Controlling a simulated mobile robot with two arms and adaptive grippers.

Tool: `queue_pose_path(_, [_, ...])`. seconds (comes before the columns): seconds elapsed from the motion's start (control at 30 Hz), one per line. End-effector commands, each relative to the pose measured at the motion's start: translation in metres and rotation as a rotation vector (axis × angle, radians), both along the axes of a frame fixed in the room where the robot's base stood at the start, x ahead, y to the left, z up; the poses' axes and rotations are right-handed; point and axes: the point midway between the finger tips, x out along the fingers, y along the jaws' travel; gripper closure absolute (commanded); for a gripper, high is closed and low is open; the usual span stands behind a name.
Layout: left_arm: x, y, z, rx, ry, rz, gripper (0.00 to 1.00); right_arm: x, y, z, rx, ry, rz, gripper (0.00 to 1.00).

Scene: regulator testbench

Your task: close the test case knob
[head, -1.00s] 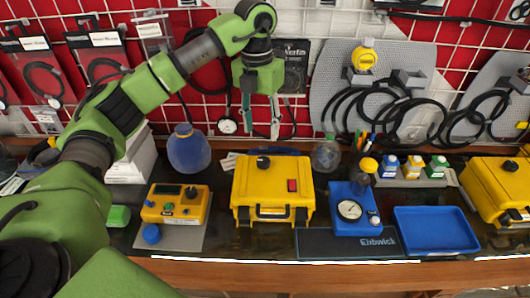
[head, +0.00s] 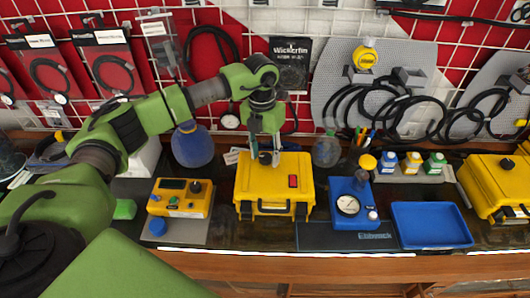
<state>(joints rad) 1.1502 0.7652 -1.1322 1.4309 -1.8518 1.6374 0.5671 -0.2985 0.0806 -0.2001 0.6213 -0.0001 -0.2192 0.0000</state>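The yellow test case (head: 272,190) stands closed on the bench in the middle of the head view. It has a black latch-and-handle front and a red switch on its top. Its dark knob (head: 265,157) sits near the back left of the top, largely hidden by my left gripper. My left gripper (head: 265,155) points down right over the knob, with its two fingers apart, one on each side. I cannot tell whether the fingers touch the knob. My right gripper is not in view.
A yellow meter box (head: 180,198) and blue flask (head: 192,145) stand left of the case. A blue gauge block (head: 350,203), blue tray (head: 430,226) and another yellow case (head: 495,190) stand right. A glass flask (head: 327,151) is close behind right.

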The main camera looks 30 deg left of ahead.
Motion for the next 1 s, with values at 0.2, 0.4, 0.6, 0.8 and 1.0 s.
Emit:
queue_pose_path(0.2, [0.000, 0.000, 0.001, 0.000, 0.000, 0.000, 0.96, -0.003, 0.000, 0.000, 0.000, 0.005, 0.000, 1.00])
queue_pose_path(0.4, [0.000, 0.000, 0.000, 0.000, 0.000, -0.015, 0.96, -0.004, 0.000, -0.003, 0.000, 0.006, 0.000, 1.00])
queue_pose_path(0.6, [0.001, 0.000, -0.002, 0.000, -0.001, -0.088, 0.96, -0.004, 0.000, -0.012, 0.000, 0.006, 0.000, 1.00])
queue_pose_path(0.8, [0.001, 0.000, -0.003, 0.001, -0.001, -0.234, 0.96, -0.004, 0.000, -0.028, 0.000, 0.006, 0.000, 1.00])
queue_pose_path(1.0, [0.001, 0.000, -0.003, 0.001, -0.001, -0.421, 0.96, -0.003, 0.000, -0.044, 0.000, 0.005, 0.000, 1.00])
